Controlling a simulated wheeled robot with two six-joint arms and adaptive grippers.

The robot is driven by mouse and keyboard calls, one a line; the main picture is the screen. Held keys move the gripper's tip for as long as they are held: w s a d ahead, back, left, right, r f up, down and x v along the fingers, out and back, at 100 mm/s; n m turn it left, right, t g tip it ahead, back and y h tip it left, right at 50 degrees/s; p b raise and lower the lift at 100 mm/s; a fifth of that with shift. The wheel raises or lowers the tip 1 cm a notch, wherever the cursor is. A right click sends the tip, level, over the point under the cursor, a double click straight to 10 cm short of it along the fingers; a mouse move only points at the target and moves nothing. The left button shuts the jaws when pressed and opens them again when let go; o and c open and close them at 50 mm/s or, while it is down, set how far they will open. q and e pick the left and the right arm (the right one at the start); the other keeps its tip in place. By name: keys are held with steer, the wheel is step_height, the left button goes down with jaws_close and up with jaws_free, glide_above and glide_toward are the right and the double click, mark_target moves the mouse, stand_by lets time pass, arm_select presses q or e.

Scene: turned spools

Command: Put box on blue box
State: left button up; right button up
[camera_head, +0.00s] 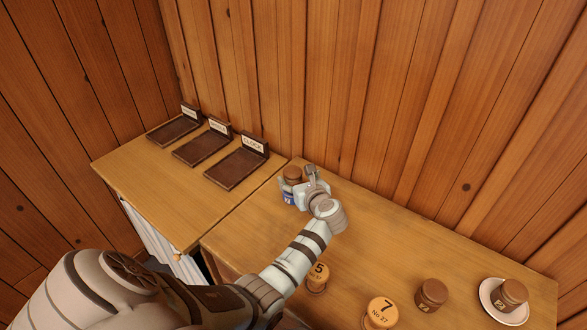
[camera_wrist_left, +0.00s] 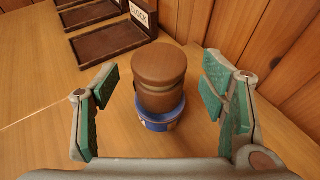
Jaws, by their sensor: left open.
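A brown round turned wooden box (camera_wrist_left: 160,75) stands upright on a blue round box (camera_wrist_left: 158,125) in the left wrist view. In the head view the brown box (camera_head: 292,172) shows beside my gripper, with a bit of the blue box (camera_head: 287,198) below it. My left gripper (camera_head: 306,183) is open. In the left wrist view its green-padded fingers (camera_wrist_left: 160,88) stand on either side of the brown box, with gaps on both sides. Most of the blue box is hidden. My right gripper is not in view.
Three dark labelled trays (camera_head: 237,168) stand on the left table. At the front right are a spool marked 5 (camera_head: 319,271), a spool marked 7 (camera_head: 381,311), a brown jar (camera_head: 432,293) and another jar (camera_head: 510,294) on a white saucer (camera_head: 487,293). The middle right tabletop is clear.

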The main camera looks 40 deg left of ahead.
arm_select(q)
steer(key=p+v, duration=0.3)
steer(key=v, duration=0.5)
steer(key=shift+s+d+r, duration=0.15)
steer(key=shift+d+r, duration=0.05)
steer(key=shift+r, duration=0.05)
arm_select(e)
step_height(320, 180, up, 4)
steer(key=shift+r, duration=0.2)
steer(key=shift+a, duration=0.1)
arm_select(q)
steer(key=shift+s+f, duration=0.1)
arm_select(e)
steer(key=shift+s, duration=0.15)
